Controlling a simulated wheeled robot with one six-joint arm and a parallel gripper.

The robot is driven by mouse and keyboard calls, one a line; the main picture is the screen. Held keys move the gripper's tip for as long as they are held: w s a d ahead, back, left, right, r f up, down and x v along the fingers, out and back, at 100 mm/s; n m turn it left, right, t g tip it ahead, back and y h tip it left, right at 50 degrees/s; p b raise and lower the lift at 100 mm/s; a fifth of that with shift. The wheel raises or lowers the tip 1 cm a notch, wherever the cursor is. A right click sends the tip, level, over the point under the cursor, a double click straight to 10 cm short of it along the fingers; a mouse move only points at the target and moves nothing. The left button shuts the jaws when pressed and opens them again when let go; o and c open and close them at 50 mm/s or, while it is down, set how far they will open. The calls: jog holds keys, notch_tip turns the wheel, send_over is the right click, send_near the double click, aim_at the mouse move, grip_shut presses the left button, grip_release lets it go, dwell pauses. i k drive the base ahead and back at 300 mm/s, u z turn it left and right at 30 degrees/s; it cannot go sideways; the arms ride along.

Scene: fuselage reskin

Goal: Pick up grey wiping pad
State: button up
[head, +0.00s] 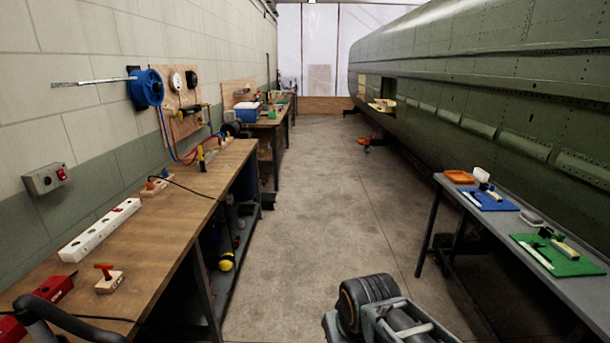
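A small grey pad-like block (531,217) lies on the grey table at the right, between the blue mat and the green mat. It looks like the grey wiping pad, but it is small and far off. It lies flat, and nothing is seen touching it from above. Part of my arm shows at the bottom of the head view, left of the table and apart from it. My gripper is not in view.
The right table (470,207) holds an orange tray (460,176), a blue mat (495,203) and a green mat (570,262) with small tools. A green fuselage (480,90) stands behind it. A wooden workbench (165,215) lines the left wall. The floor aisle (325,190) between is clear.

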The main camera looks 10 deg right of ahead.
aim_at(532, 219)
jog(key=z, duration=0.15)
jog(key=i, duration=2.25)
jog(key=z, duration=1.2)
jog(key=i, duration=1.35)
jog(key=z, duration=1.5)
jog(key=i, duration=0.8)
jog(key=z, duration=0.35)
